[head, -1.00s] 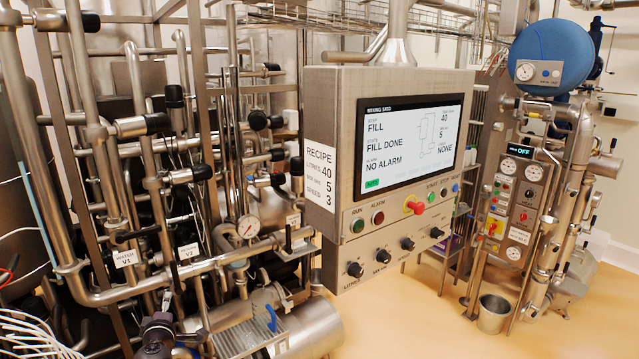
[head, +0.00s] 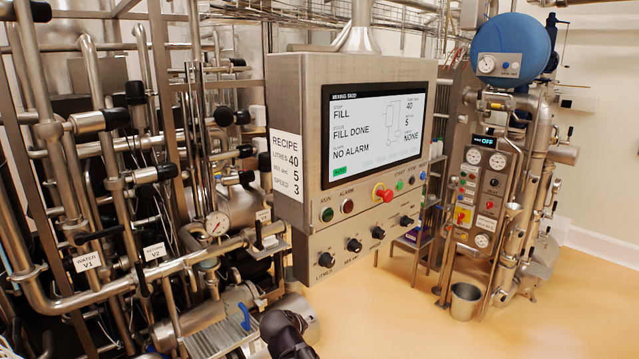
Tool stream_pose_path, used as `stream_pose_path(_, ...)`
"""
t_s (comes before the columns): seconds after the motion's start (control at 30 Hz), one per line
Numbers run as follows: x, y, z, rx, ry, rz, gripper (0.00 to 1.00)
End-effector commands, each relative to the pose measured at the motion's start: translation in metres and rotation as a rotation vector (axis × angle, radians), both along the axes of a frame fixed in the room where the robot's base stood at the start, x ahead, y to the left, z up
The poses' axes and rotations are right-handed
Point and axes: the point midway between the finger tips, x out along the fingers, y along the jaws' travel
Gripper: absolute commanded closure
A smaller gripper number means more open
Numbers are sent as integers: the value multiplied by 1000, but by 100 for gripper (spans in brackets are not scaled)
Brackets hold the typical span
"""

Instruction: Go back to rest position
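A dark, rounded end part of my arm, with what looks like my gripper (head: 285,335), shows at the bottom edge of the head view, left of centre. It is in front of the steel pipework and below the control panel (head: 350,165). No fingers can be made out, so I cannot tell whether it is open or shut. I see nothing held in it. The panel screen (head: 375,132) reads FILL, FILL DONE, NO ALARM. A recipe label (head: 287,165) on the panel's side reads litres 40, 5, speed 3.
Dense pipes and valves fill the left, with tags WATER V1 (head: 87,262) and V2 (head: 154,251). A steel unit with a blue dome (head: 515,48) and a display reading OFF stands at right. A bucket (head: 464,301) stands by it. The tan floor (head: 560,325) at front right is clear.

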Motion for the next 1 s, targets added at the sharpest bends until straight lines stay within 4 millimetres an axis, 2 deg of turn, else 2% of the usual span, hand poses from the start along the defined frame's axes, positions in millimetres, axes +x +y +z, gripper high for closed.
stream_pose_path(0.03,-5,-20,-8,19,33,-41,34)
stream_pose_path(0.2,-22,-71,-29,91,145,-164,34)
stream_pose_path(0.5,-63,-143,-60,234,343,-354,34)
stream_pose_path(0.8,-112,-195,-80,400,528,-505,34)
stream_pose_path(1.0,-134,-209,-86,482,610,-558,34)
